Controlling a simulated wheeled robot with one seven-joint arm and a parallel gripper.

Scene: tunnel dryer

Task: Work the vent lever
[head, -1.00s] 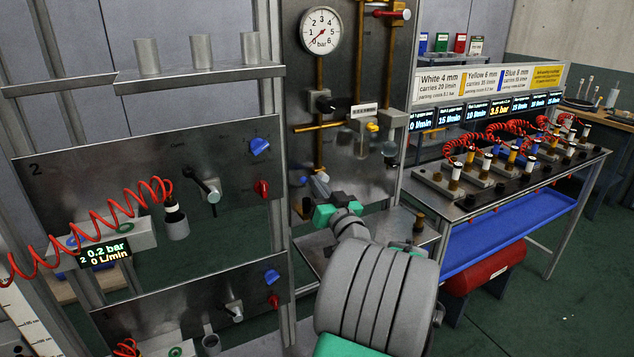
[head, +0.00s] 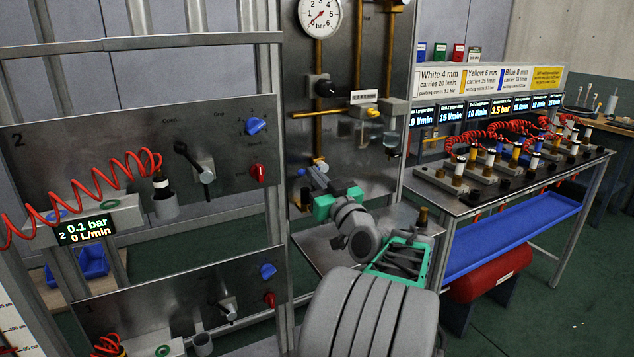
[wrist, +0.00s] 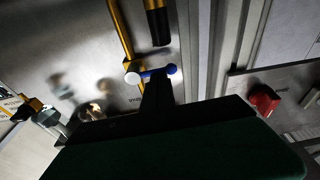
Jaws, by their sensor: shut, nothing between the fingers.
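The vent lever (head: 318,163), a small blue handle with a pale end, is on the grey upright panel at the foot of the brass pipe. In the wrist view the lever (wrist: 152,74) lies across the tip of my dark fingers. My gripper (head: 322,181) is shut and empty, reaching up to the lever from below. Its tip (wrist: 157,82) appears to touch or nearly touch the lever; the exact contact is hidden. The round pressure gauge (head: 320,15) sits higher on the same panel. Its needle points low on the scale.
Panel 2 (head: 100,165) at left has a black lever (head: 194,162), a blue knob (head: 256,125) and a red knob (head: 257,173). Its display (head: 86,229) reads 0.1 bar and 0 L/min. A bench with red coiled hoses and a blue tray (head: 515,232) stands at right.

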